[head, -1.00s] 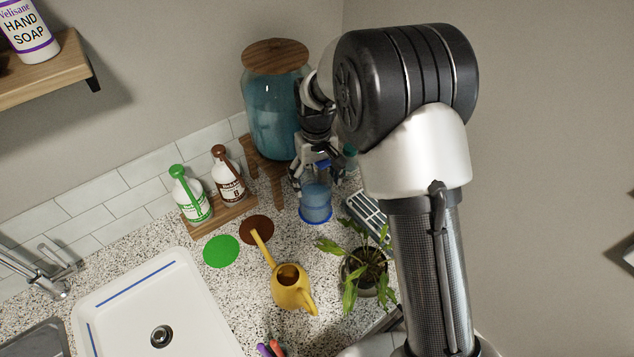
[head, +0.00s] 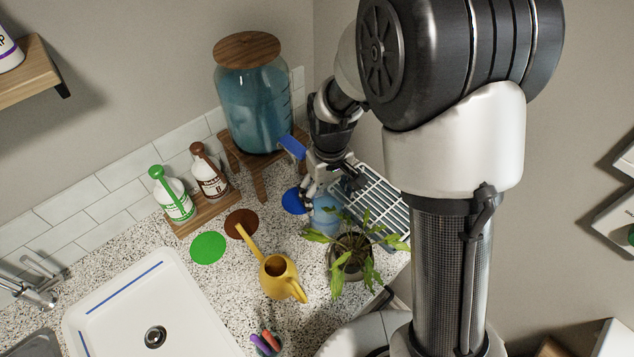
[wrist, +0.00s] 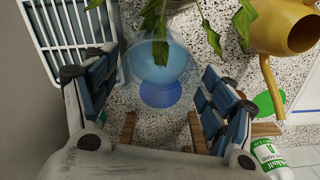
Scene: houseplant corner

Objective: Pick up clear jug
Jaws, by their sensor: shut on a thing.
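The clear jug (head: 326,219), with bluish water in it, is held by my gripper (head: 318,192) at the back of the counter. It has come off the round blue mat (head: 292,201), which lies bare to its left. Plant leaves hide part of the jug in the head view, so its height over the counter is hard to tell. In the wrist view the jug (wrist: 160,62) shows beyond and between the dark finger pads, overlapping the blue mat (wrist: 160,96).
A potted plant (head: 350,258) stands just in front of the jug, and a white wire rack (head: 388,212) lies right of it. A large dispenser (head: 252,105) with a blue tap (head: 291,147) stands behind, left. A yellow watering can (head: 279,278) is at front left.

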